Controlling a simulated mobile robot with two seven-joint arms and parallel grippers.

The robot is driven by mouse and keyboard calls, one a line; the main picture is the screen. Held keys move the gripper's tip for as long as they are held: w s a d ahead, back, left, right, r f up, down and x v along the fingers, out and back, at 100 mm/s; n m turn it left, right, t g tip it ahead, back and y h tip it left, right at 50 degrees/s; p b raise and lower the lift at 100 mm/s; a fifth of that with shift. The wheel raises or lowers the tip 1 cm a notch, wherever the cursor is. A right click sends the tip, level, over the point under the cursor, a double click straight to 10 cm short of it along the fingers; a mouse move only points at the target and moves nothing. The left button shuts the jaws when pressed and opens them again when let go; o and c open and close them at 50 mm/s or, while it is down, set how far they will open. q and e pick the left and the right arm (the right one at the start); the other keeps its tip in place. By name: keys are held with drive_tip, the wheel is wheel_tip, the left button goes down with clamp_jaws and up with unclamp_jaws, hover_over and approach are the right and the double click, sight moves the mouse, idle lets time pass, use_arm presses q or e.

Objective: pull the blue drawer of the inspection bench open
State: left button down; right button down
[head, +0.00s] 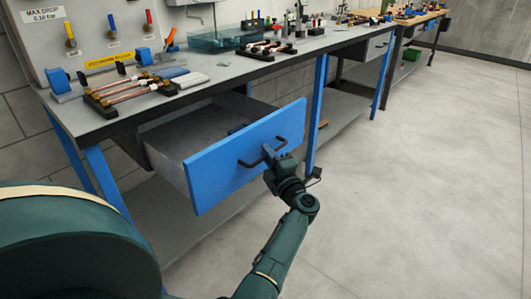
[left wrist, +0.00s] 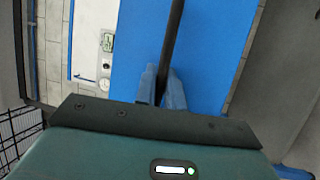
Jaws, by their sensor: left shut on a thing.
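The blue drawer (head: 248,156) of the inspection bench (head: 225,70) stands out well from under the bench top, its grey inside partly showing. A dark bar handle (head: 248,164) runs across its front. My left gripper (head: 269,154) is at the middle of this handle, shut on it. In the left wrist view the two fingers (left wrist: 163,88) sit on either side of the dark handle (left wrist: 174,35), with the blue drawer front (left wrist: 215,55) behind. My right gripper is not in view.
Copper tube pieces on a black fixture (head: 130,92) and a teal tray (head: 222,40) are on the bench top. A blue bench leg (head: 317,110) stands right of the drawer. The grey floor (head: 430,180) to the right is clear.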

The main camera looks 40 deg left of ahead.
use_arm(q)
drive_tip(key=shift+d, duration=0.5)
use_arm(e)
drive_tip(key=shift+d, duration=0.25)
use_arm(q)
drive_tip(key=c, duration=1.5)
unclamp_jaws()
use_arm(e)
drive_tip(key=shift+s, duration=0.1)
